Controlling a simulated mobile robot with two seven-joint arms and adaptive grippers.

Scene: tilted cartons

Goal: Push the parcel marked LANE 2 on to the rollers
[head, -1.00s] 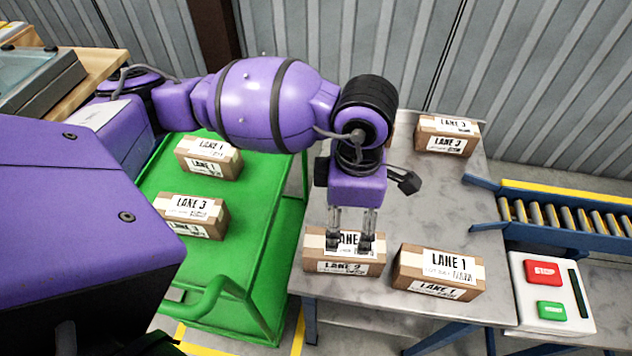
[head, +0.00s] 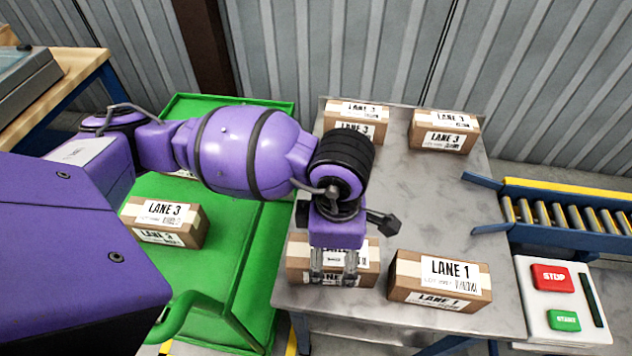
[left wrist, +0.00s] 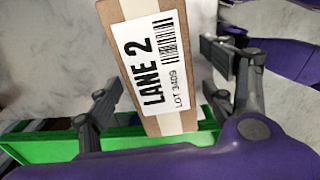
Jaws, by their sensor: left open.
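The LANE 2 parcel (left wrist: 158,75) is a brown carton with white tape and a white label that reads LANE 2 in the left wrist view. In the head view it is the carton (head: 298,264) at the table's near left edge, its label partly covered by my gripper. My left gripper (head: 335,272) is open, pointing down at this carton. In the left wrist view its fingers (left wrist: 160,92) stand apart on either side of the carton. I cannot tell whether they touch it. The rollers (head: 565,215) lie right of the table. My right gripper is out of view.
A LANE 1 parcel (head: 440,280) sits close to the right. A LANE 3 parcel (head: 444,131) and another carton (head: 356,121) stand at the table's (head: 420,205) back. Its middle is clear. A green cart (head: 235,235) holds cartons; a STOP/START panel (head: 560,295) stands near right.

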